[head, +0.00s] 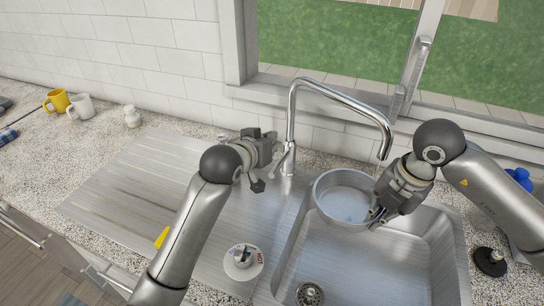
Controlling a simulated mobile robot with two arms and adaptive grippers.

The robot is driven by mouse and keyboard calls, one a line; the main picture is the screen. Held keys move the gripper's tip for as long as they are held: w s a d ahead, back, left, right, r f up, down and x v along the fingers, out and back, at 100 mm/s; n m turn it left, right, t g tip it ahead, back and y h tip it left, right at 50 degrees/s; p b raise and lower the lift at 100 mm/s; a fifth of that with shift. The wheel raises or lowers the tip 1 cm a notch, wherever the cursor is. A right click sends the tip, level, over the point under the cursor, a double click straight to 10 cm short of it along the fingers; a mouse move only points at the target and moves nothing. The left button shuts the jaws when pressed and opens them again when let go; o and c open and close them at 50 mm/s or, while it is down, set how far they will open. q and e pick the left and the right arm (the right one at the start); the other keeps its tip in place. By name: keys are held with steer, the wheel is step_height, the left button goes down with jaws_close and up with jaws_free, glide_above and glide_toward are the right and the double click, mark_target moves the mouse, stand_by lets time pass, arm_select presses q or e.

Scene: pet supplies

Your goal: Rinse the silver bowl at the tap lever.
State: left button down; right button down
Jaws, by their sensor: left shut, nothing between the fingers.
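The silver bowl (338,192) is upright over the sink basin (375,268), just left of and below the spout end. My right gripper (377,215) is at the bowl's right rim and appears shut on it; its fingertips are partly hidden. The tall chrome tap (291,115) stands behind the basin, its spout reaching right. The tap lever (287,160) is low on the tap's left side. My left gripper (270,162) is shut and empty, just left of the lever; I cannot tell whether they touch. No water stream is clearly visible.
A white round dish (243,266) sits on the drainboard (130,190) near my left forearm. A yellow mug (57,101), a white mug (81,107) and a small white jar (132,117) stand at the back left. A black round object (491,261) is right of the basin.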

arm_select(q)
steer(key=shift+s+d+f, duration=0.1)
steer(key=shift+s+f, duration=0.15)
steer(key=shift+f, duration=0.75)
steer(key=shift+s+d+f, duration=0.1)
steer(key=shift+s+f, duration=0.1)
steer(key=shift+f, duration=0.8)
steer(key=shift+s+a+f, duration=0.1)
steer(key=shift+s+f, duration=0.2)
steer(key=shift+f, duration=0.45)
steer(key=shift+s+f, duration=0.25)
steer(key=shift+f, duration=0.5)
step_height(320, 180, up, 5)
steer(key=a+v, duration=0.1)
steer(key=v, duration=0.8)
steer(key=shift+s+f, duration=0.2)
steer(key=shift+f, duration=0.05)
